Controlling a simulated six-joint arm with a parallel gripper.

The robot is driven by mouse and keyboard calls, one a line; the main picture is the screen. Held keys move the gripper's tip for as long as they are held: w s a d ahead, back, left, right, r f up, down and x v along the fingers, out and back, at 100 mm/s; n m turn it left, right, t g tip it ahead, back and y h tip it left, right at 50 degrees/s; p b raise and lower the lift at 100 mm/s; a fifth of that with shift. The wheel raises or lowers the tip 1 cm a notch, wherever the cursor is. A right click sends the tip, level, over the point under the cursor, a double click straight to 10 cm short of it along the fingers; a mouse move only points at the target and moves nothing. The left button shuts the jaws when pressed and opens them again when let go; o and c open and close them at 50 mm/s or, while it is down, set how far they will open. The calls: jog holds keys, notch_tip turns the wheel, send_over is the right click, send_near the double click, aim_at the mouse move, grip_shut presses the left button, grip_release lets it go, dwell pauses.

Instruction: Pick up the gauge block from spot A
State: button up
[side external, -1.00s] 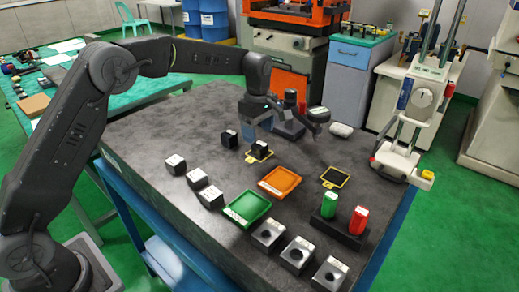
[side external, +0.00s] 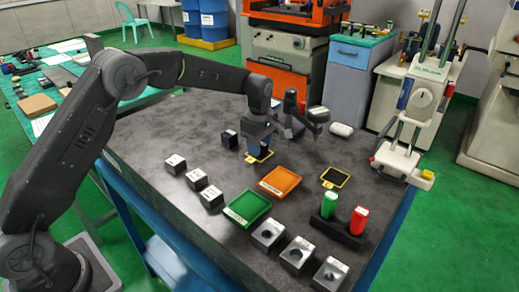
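My gripper (side external: 257,148) points down over a yellow-edged spot (side external: 251,160), its fingers low around the place of the dark block there. That block is now mostly hidden behind the fingers. I cannot tell whether the fingers are closed on it. Another small dark block (side external: 229,139) with a pale top stands just left of the gripper. A second yellow-edged black spot (side external: 335,178) lies empty to the right. The spots' letters are too small to read.
An orange tray (side external: 280,181) and a green tray (side external: 246,208) lie in front of the gripper. Several white-topped black blocks (side external: 196,178) stand left. A rack (side external: 338,232) holds green and red pieces. Holed metal blocks (side external: 298,253) line the front edge. Dark equipment (side external: 291,109) stands close behind.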

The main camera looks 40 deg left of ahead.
jog(key=c, duration=0.6)
jog(key=shift+r, duration=0.2)
